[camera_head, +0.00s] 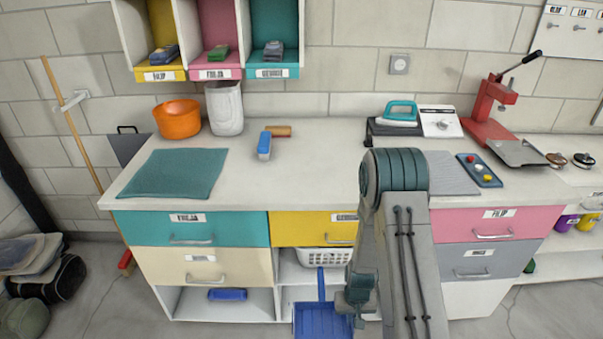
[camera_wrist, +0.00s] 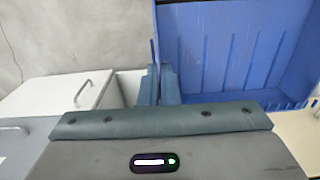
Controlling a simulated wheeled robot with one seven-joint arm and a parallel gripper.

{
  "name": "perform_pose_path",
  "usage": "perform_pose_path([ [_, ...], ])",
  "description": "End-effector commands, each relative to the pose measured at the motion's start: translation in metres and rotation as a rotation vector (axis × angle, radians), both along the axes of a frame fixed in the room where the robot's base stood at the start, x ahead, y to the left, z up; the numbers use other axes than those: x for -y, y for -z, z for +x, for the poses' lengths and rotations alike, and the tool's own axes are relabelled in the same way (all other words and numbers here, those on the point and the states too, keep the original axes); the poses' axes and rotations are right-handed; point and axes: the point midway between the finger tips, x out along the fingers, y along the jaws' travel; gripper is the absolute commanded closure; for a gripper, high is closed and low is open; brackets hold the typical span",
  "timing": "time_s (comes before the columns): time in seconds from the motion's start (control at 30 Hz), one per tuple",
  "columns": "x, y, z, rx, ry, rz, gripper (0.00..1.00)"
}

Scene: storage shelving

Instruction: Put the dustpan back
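The blue dustpan (camera_head: 322,318) is low in front of the cabinet in the head view, with its handle (camera_head: 321,284) pointing up. My gripper (camera_head: 352,308) is at the dustpan's right side. In the wrist view, the dustpan (camera_wrist: 240,45) fills the upper right, with its ribbed inside showing. The fingers (camera_wrist: 160,85) are close together at the dustpan's left edge and appear shut on that edge. The exact contact is small and partly hidden. The dustpan's lower part is cut off in the head view.
A white basket (camera_head: 322,257) and a blue object (camera_head: 227,294) sit in the open lower shelves. A broom (camera_head: 70,120) leans at the left wall beside a dark grey panel (camera_head: 130,148). The counter (camera_head: 310,190) has free room in the middle.

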Motion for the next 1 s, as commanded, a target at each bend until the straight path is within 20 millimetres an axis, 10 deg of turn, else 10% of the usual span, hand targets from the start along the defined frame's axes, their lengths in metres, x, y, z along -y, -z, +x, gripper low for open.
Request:
perform_pose_path([
  [0.37,-0.002,-0.082,0.000,0.001,-0.005,0.000,1.00],
  [0.53,-0.002,-0.072,0.000,0.001,-0.006,0.000,1.00],
  [1.0,0.018,-0.234,0.022,0.014,0.378,0.002,1.00],
])
